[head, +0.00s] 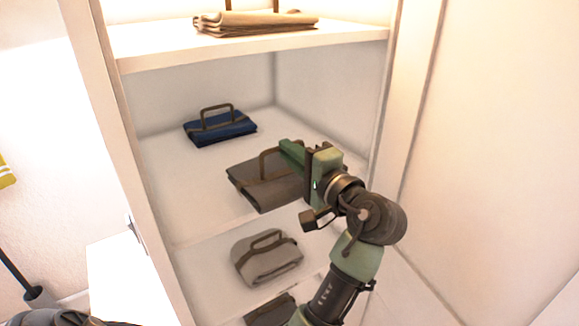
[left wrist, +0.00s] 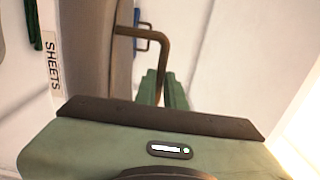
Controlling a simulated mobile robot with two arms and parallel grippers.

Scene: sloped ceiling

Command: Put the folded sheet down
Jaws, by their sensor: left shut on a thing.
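A dark grey folded sheet (head: 250,185) with a brown strap and handle is at the middle shelf (head: 180,205). My left gripper (head: 288,152) is shut on its handle, and hides the right part of the sheet. I cannot tell whether the sheet rests on the shelf or hangs just above it. In the left wrist view the brown handle (left wrist: 160,45) runs down to the green finger (left wrist: 165,88), with the sheet's grey side (left wrist: 112,60) left of it. My right gripper is not in view.
A blue folded bundle (head: 222,128) with a handle lies farther back on the same shelf. A light grey bundle (head: 268,260) and a dark one (head: 270,312) lie below. A beige bundle (head: 255,22) is on the upper shelf (head: 250,50). A "SHEETS" label (left wrist: 53,63) shows on a shelf edge.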

